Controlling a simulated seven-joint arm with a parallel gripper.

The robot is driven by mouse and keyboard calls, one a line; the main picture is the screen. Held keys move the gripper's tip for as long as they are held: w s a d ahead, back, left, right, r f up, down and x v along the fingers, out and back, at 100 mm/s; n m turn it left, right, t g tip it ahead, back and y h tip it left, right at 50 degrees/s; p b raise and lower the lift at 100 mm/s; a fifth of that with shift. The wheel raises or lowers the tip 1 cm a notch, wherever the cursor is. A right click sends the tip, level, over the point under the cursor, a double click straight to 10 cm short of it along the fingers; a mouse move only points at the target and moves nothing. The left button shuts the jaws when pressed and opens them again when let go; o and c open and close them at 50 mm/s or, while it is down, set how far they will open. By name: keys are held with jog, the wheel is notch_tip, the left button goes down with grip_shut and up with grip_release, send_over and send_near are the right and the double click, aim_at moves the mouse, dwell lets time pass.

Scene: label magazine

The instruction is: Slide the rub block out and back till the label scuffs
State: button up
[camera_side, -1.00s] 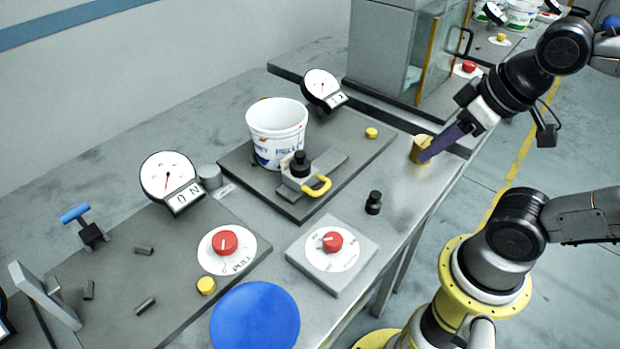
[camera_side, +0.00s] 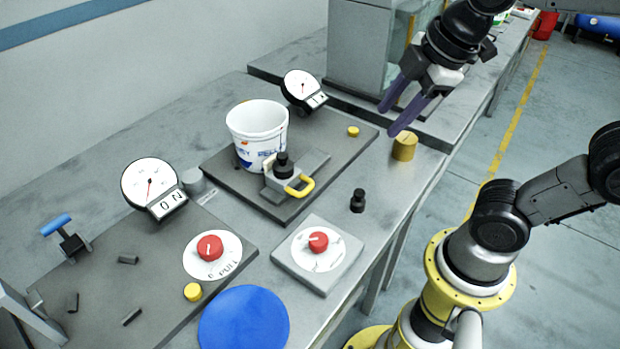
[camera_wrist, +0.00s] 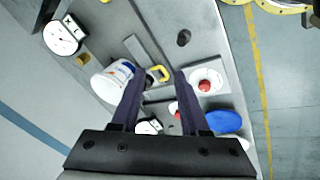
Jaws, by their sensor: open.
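The rub block (camera_side: 283,180) is a small grey block with a black knob (camera_side: 283,165) on top and a yellow handle (camera_side: 300,186) in front. It sits on a grey plate (camera_side: 240,190), close against the white tub (camera_side: 257,130) that bears a printed label. Whether the label is scuffed is too small to tell. My gripper (camera_side: 388,120) is open and empty, raised above the bench, right of and apart from the block. In the wrist view the yellow handle (camera_wrist: 158,73) shows between my fingertips (camera_wrist: 159,75), with the tub (camera_wrist: 112,80) at left.
A brass cylinder (camera_side: 404,147) stands on the bench below my gripper. A black knobbed weight (camera_side: 357,200) and a red dial box (camera_side: 318,250) stand in front of the plate. Two gauges (camera_side: 302,88) and a blue disc (camera_side: 243,322) are also there.

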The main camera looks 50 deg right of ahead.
jog(key=w+a+n+g, duration=0.1)
jog(key=w+a+n, duration=0.2)
jog(key=w+n, duration=0.2)
jog(key=n+g, duration=0.2)
send_near(309, 187)
jog(key=f, duration=0.5)
jog(key=w+f, duration=0.1)
jog(key=f, duration=0.1)
jog(key=shift+f, duration=0.35)
grip_shut()
jog(key=shift+w, duration=0.1)
dwell(0.7)
